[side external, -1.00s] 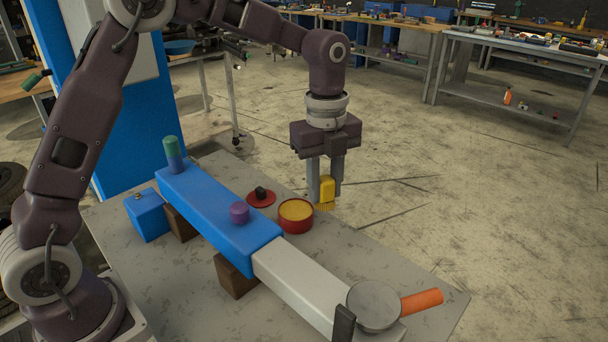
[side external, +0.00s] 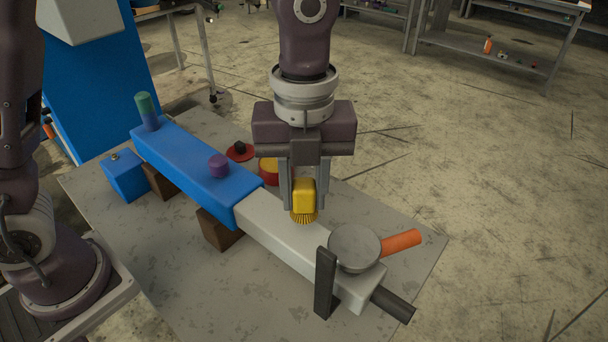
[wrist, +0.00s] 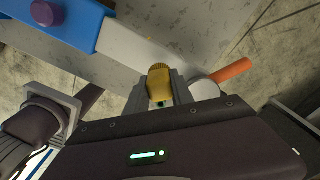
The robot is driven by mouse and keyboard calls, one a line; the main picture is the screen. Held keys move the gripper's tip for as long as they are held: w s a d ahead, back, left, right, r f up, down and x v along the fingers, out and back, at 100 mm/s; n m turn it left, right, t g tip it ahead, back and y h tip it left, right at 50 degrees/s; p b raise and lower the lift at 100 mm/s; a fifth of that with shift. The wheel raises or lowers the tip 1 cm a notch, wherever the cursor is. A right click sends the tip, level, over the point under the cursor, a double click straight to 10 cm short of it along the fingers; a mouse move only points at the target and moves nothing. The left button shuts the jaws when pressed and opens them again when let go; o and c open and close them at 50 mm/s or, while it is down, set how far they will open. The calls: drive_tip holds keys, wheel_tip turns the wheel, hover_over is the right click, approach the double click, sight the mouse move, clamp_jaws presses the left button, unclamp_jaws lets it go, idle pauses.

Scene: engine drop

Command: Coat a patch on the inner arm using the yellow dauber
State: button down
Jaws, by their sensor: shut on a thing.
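My gripper (side external: 304,195) is shut on the yellow dauber (side external: 304,194), whose bristles point down. I cannot tell whether the bristles touch the surface. The wrist view also shows the dauber (wrist: 159,82) between the fingers, with the grey inner arm (wrist: 130,50) beneath and beyond it. A red tin with yellow contents (side external: 268,171) stands behind the arm, partly hidden by my gripper. No coated patch shows on the visible grey surface.
A red lid with a black knob (side external: 240,150) lies near the tin. A purple knob (side external: 218,166) and a green-topped post (side external: 146,110) stand on the blue arm. A round grey plate (side external: 354,247), orange handle (side external: 401,243) and dark upright bar (side external: 325,283) are at the grey arm's far end.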

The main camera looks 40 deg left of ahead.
sight(304, 215)
wheel_tip(304, 215, down, 4)
drive_tip(key=shift+f, duration=0.1)
drive_tip(key=shift+a, duration=0.35)
drive_tip(key=shift+a+f, duration=0.15)
drive_tip(key=shift+a, duration=0.6)
drive_tip(key=shift+a+f, duration=0.1)
drive_tip(key=shift+a, duration=2.55)
drive_tip(key=shift+d, duration=3.65)
drive_tip(key=shift+s, duration=0.1)
drive_tip(key=shift+a, duration=3.65)
drive_tip(key=shift+d, duration=3.8)
drive_tip(key=shift+a+r, duration=0.1)
drive_tip(key=shift+r, duration=3.95)
